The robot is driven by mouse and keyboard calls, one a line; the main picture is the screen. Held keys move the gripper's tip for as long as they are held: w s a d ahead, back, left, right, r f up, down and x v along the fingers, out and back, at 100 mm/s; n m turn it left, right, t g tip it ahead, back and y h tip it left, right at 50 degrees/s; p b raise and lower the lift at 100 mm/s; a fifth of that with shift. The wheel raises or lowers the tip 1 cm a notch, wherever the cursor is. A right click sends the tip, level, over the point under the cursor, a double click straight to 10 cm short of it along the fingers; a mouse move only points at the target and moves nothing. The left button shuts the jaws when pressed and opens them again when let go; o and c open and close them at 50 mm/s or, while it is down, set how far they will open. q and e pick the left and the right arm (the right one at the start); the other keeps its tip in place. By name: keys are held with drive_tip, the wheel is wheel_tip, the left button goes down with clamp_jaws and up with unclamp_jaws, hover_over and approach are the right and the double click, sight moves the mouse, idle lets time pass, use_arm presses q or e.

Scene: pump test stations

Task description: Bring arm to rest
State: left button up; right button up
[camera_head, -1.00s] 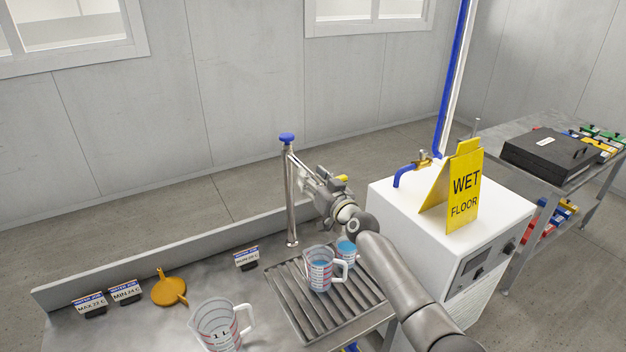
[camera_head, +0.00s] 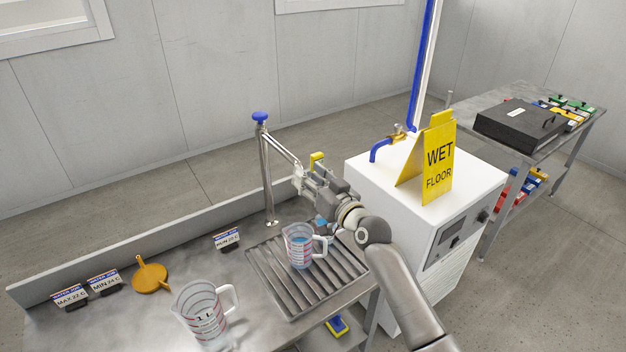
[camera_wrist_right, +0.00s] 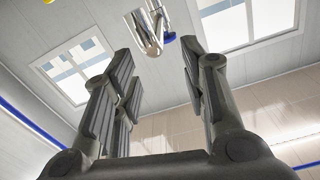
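My right arm reaches in from the lower right in the head view. Its gripper (camera_head: 301,181) hovers above the back of the ribbed drain tray (camera_head: 268,280), to the right of the metal tap post (camera_head: 267,180). In the right wrist view the gripper's fingers (camera_wrist_right: 157,50) stand apart with nothing between them. My left arm and gripper are not in view.
A larger clear jug (camera_head: 203,315) and an orange funnel (camera_head: 150,277) stand on the bench at left, near small label signs (camera_head: 104,282). A white machine (camera_head: 400,190) with a yellow wet floor sign (camera_head: 438,160) is close on the right of my arm.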

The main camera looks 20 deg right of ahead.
drive_tip(key=shift+s+d, duration=0.2)
drive_tip(key=shift+s, duration=0.4)
